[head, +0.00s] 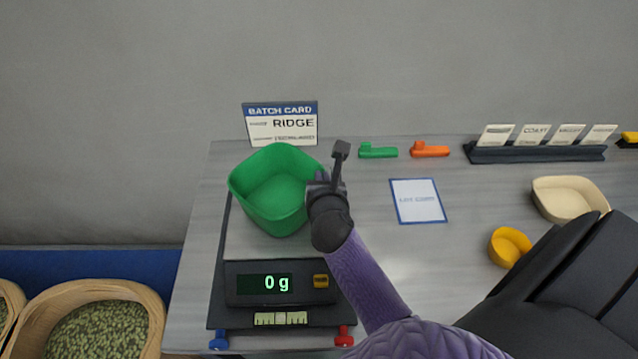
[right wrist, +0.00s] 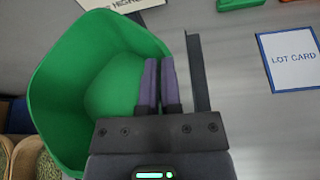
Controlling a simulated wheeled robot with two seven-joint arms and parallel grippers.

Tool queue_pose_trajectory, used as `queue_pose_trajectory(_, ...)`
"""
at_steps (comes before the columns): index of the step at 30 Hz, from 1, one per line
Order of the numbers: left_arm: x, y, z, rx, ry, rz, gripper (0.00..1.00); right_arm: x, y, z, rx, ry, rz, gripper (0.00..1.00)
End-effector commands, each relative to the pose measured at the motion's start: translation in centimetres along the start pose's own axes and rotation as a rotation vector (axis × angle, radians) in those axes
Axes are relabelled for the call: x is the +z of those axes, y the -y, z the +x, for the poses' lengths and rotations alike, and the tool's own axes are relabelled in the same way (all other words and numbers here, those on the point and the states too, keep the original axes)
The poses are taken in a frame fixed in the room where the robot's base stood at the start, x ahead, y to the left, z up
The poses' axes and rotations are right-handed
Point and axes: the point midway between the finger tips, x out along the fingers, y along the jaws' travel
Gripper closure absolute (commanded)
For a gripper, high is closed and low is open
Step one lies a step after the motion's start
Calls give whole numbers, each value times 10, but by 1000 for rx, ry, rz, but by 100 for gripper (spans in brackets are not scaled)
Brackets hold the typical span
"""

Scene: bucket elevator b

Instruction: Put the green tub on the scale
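The green tub (head: 268,195) is an open, empty-looking container over the plate of the scale (head: 248,245) at the left of the table. The scale's display (head: 265,284) reads 0 g. I cannot tell for sure whether the tub's bottom touches the plate. My right gripper (head: 325,183) is at the tub's right rim. In the right wrist view its two fingers (right wrist: 160,85) are close together with the wall of the tub (right wrist: 105,75) between them. The lower part of that wall is hidden by the gripper. My left gripper is not in view.
A batch card (head: 282,124) reading RIDGE stands behind the tub. A lot card (head: 417,201), a cream bowl (head: 568,198) and a yellow cup (head: 508,246) lie right.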

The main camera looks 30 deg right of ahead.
Motion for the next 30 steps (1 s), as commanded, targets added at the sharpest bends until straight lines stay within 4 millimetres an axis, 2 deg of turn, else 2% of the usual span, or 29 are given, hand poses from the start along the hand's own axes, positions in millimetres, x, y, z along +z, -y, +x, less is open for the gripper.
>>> queue_pose_trajectory(1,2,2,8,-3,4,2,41,-12,1,4,0,-3,3,100)
queue_pose_trajectory(10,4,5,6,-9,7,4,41,-11,1,4,2,0,0,100)
queue_pose_trajectory(15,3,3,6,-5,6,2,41,-10,1,4,1,-1,0,62)
queue_pose_trajectory(24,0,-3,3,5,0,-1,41,-7,0,2,1,-1,1,61)
queue_pose_trajectory(26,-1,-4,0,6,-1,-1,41,-7,1,-6,1,-2,-1,61)
queue_pose_trajectory(30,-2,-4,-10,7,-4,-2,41,-6,0,-38,1,-2,0,61)
